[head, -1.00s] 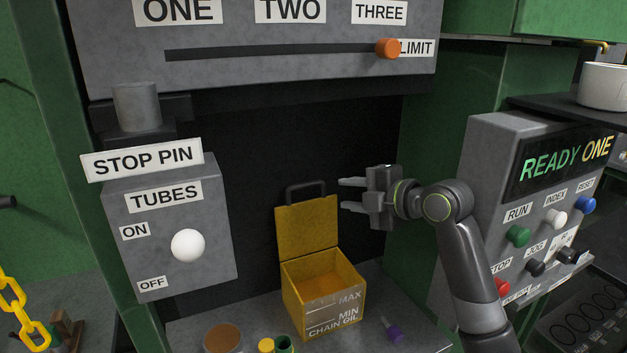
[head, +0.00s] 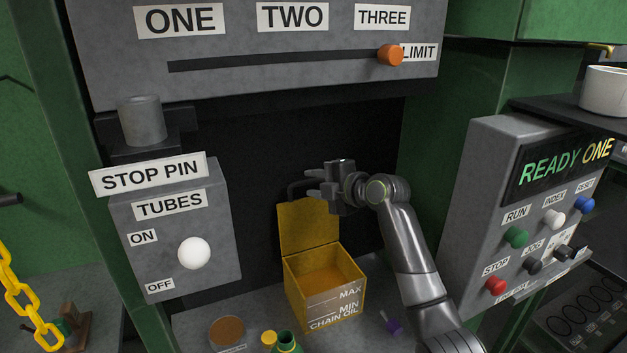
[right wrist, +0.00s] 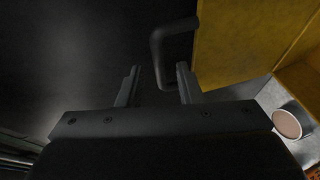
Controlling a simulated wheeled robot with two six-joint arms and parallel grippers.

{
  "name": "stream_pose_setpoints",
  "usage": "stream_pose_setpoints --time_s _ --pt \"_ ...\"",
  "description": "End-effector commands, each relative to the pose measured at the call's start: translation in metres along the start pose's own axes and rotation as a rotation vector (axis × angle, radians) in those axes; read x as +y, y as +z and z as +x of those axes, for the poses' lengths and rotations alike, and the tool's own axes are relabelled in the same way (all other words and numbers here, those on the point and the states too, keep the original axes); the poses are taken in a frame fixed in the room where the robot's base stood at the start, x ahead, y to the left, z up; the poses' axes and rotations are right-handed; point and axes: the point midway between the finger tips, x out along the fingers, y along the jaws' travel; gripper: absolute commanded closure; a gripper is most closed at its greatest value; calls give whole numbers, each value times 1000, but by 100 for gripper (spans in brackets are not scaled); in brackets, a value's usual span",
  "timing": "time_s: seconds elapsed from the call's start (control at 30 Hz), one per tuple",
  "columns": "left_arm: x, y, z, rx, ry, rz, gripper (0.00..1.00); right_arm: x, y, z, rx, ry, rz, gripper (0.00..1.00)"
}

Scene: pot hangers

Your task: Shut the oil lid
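The yellow chain oil box (head: 293,290) stands on the grey ledge with its mouth uncovered. Its yellow lid (head: 308,228) stands up at the back; it also shows in the right wrist view (right wrist: 235,40). A dark handle (head: 291,190) is on the lid's top edge. My right gripper (head: 312,182) is at the lid's top and hides part of the handle. In the right wrist view my right gripper (right wrist: 156,78) is open, and the handle (right wrist: 158,48) lies just beyond the fingertips, nearer the right finger. My left gripper is not in view.
A round brown-topped container (head: 227,330), a green bottle (head: 286,342) and a purple item (head: 393,325) are on the ledge around the box. The tubes box (head: 172,240) stands left, the button panel (head: 520,225) right. The slider panel (head: 250,45) overhangs above.

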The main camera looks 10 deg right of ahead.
Motion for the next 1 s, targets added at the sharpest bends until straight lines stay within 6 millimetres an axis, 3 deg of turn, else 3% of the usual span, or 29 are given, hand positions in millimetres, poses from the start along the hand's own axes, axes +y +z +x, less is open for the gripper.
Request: stream_pose_setpoints --time_s 0.43,0.7,1.0 --pt "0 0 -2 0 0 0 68 0 0 9 0 0 -1 68" --pt "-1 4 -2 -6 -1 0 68 0 0 9 -1 0 -1 100" --pt "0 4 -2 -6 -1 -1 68 -1 0 9 -1 0 0 100"
